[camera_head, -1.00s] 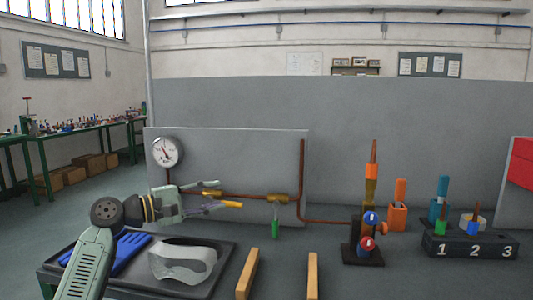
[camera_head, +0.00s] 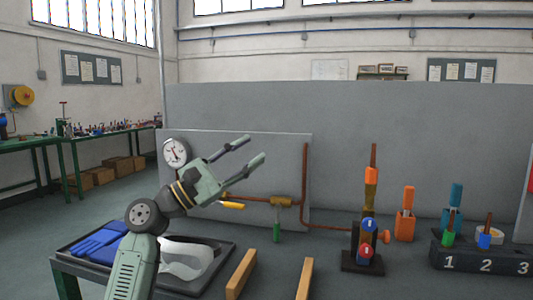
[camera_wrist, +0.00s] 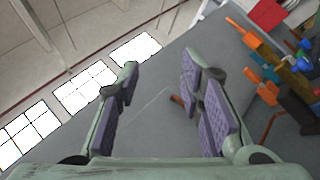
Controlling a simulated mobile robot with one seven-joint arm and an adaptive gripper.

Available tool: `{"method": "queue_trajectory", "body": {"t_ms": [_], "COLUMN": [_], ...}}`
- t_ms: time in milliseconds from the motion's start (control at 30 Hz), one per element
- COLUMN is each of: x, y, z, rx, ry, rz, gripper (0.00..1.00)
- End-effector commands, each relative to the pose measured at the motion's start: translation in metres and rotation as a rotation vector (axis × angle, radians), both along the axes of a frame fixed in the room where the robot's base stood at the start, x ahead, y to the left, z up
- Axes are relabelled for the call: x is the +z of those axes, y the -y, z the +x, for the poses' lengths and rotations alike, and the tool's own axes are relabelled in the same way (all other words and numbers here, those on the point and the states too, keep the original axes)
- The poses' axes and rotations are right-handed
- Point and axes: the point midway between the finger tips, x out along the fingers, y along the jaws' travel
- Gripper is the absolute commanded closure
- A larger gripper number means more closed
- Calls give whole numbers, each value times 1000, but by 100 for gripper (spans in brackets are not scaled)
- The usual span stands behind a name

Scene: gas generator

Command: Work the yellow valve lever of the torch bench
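The yellow valve lever (camera_head: 232,206) points right, roughly along the copper pipe (camera_head: 254,197) in front of the grey panel. Its left end and valve body are partly hidden behind my gripper. My gripper (camera_head: 254,149) is open and empty, above the lever, with its fingers pointing up and right. Its open fingers also show in the wrist view (camera_wrist: 160,72), with nothing between the pads. A second valve (camera_head: 283,201), with a green lever (camera_head: 277,231) hanging down, sits to the right on the pipe. The lever is not visible in the wrist view.
A pressure gauge (camera_head: 176,152) is at the panel's upper left. The torch stand (camera_head: 362,262), with blue and red knobs, stands right. A numbered block (camera_head: 480,258) is far right.

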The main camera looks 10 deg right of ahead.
Motion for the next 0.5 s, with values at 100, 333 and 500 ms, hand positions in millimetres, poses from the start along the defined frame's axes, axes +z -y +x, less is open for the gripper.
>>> {"method": "queue_trajectory", "body": {"t_ms": [100,333,500], "x": [6,10,10], "y": [-7,-10,-10], "z": [-5,-8,-8], "rx": [-9,-16,-15], "ry": [-15,-22,-22], "rz": [-32,-50,-50], "gripper": [65,65,67]}}
